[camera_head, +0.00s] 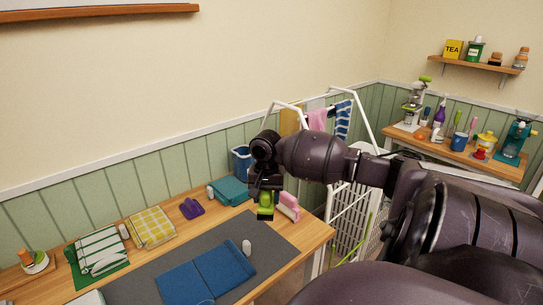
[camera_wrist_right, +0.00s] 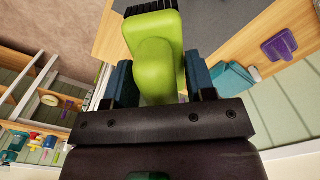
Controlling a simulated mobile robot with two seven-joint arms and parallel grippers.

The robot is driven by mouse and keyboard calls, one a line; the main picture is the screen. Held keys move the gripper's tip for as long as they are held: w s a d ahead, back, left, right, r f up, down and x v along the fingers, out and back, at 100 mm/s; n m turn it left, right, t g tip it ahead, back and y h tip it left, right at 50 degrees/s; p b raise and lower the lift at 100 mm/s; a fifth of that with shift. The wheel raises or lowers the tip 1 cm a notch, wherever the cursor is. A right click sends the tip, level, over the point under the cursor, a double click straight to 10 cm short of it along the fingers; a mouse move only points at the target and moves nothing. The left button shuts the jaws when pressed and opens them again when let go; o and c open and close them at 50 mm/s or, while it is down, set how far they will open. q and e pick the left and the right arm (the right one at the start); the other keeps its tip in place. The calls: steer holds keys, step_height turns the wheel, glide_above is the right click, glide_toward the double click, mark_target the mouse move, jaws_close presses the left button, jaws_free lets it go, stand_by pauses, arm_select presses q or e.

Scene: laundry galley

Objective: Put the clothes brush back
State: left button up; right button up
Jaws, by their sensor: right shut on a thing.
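The clothes brush (camera_head: 265,207) is lime green. In the right wrist view, the brush (camera_wrist_right: 154,60) shows a rounded green handle between the fingers and dark bristles at its far end. My right gripper (camera_head: 265,190) is shut on it and holds it over the back right part of the table, near a pink object (camera_head: 288,204). The right gripper also shows in the right wrist view (camera_wrist_right: 160,85), one dark finger on each side of the handle. My left gripper is not in view.
The wooden table (camera_head: 314,236) has a grey mat (camera_head: 275,235) with a folded blue cloth (camera_head: 205,278). A teal cloth (camera_head: 229,190), a blue bin (camera_head: 241,160) and a purple item (camera_head: 191,208) are near the back. A white drying rack (camera_head: 345,215) stands right of it. A wall shelf (camera_head: 475,64) holds several items.

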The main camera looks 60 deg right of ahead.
steer(key=shift+s+d+r, duration=0.5)
steer(key=shift+s+d+f, duration=0.1)
steer(key=shift+f, duration=0.15)
step_height(320, 180, down, 16)
steer(key=b, duration=0.2)
steer(key=shift+r+b, duration=0.15)
steer(key=shift+b, duration=0.15)
step_height(320, 180, down, 4)
steer(key=shift+r+b, duration=0.2)
steer(key=shift+b, duration=0.15)
steer(key=o, duration=0.9)
